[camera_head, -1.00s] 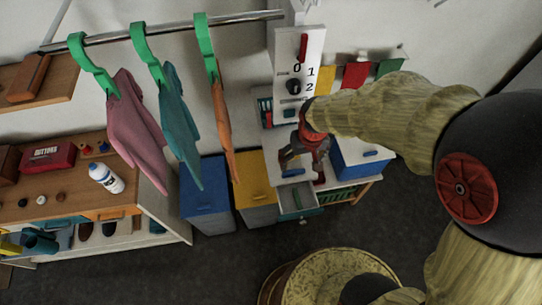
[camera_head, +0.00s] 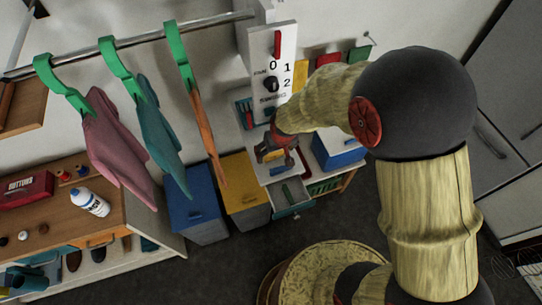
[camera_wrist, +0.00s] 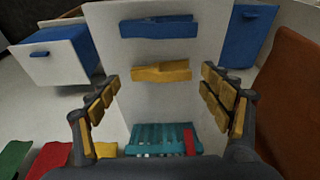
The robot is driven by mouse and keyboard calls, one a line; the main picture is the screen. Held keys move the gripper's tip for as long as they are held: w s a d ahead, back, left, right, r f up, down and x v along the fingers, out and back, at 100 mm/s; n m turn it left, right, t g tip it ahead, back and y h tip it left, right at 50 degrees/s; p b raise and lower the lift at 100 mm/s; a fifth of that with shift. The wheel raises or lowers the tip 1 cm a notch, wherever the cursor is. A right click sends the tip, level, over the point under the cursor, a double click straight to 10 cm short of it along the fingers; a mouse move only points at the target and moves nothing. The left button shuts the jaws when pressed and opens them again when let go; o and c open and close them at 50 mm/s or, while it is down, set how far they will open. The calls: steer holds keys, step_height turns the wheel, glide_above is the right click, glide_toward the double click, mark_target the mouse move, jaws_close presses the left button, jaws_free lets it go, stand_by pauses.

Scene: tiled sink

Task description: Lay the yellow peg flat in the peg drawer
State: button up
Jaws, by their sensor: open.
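The yellow peg (camera_wrist: 162,71) lies flat on a white top in the wrist view, centred between and beyond my fingertips. My gripper (camera_wrist: 161,90) is open, with one finger at each side and nothing between the pads. In the head view my gripper (camera_head: 277,158) hangs over the white unit, and the peg there is mostly hidden by it. The peg drawer (camera_head: 292,206) is pulled out at the front of that unit, below my gripper. A green piece (camera_head: 287,191) shows inside it. The drawer is not seen in the wrist view.
A blue peg (camera_wrist: 158,27) lies beyond the yellow one. A teal rack (camera_wrist: 150,138) with a red piece (camera_wrist: 190,142) is on the near side. A blue-and-white box (camera_head: 338,148) stands right of my gripper. Cloths hang from a rail (camera_head: 130,42) at left.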

steer(key=shift+f, duration=0.3)
steer(key=shift+c, duration=0.8)
steer(key=c, duration=0.8)
steer(key=shift+o, duration=0.2)
steer(key=shift+r, duration=0.15)
